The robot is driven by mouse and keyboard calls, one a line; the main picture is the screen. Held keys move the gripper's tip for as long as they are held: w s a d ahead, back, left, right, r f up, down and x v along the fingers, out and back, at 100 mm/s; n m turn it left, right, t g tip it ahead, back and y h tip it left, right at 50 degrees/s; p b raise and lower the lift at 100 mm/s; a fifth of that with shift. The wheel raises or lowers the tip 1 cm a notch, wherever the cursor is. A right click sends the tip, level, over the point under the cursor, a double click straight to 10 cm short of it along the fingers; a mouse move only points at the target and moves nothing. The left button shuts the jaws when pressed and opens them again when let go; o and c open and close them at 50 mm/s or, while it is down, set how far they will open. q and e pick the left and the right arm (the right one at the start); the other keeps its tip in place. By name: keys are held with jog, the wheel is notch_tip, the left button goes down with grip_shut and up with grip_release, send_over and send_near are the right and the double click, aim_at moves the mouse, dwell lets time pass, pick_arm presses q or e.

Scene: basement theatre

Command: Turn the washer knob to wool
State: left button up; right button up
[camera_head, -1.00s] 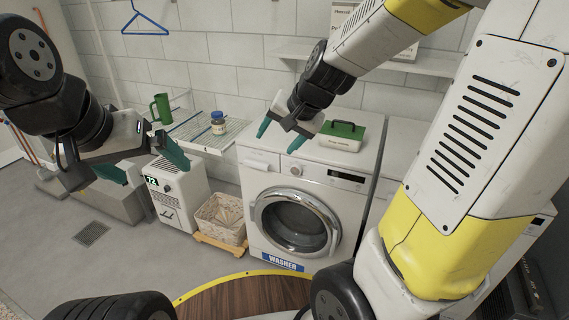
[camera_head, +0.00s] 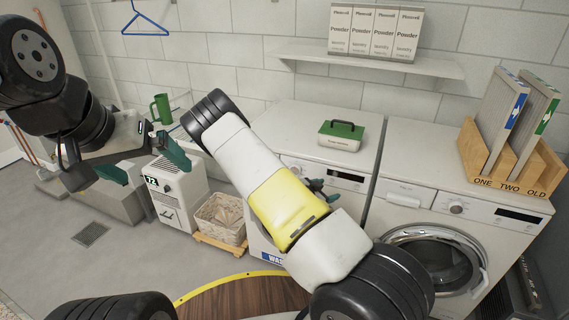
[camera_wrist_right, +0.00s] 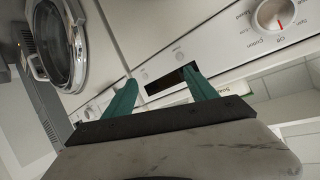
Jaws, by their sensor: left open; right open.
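The washer (camera_head: 298,120) stands in the middle of the head view, its front mostly covered by my right arm. My left gripper (camera_head: 145,160) is open and empty at the left.
A second front-loading machine (camera_head: 412,200) stands right of the washer, with a wooden holder (camera_head: 535,178) of upright boards on top. A green-lidded box (camera_head: 340,136) sits on the washer. A basket (camera_head: 221,217) stands left of it. A shelf (camera_head: 440,66) holds powder boxes.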

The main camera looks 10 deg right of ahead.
jog(key=w+a+f+n+t, duration=0.2)
jog(key=w+a+n+t, duration=0.6)
jog(key=a, duration=0.5)
jog(key=w+d+y, duration=0.1)
jog(key=w+d, duration=0.3)
jog(key=w, duration=0.3)
jog(key=shift+r+m+g, duration=0.15)
jog(key=shift+m+g, duration=0.15)
jog(key=shift+m, duration=0.1)
jog(key=shift+w, duration=0.1)
jog(key=shift+c, duration=0.3)
jog(key=c, duration=1.3)
jog(key=shift+o, duration=0.2)
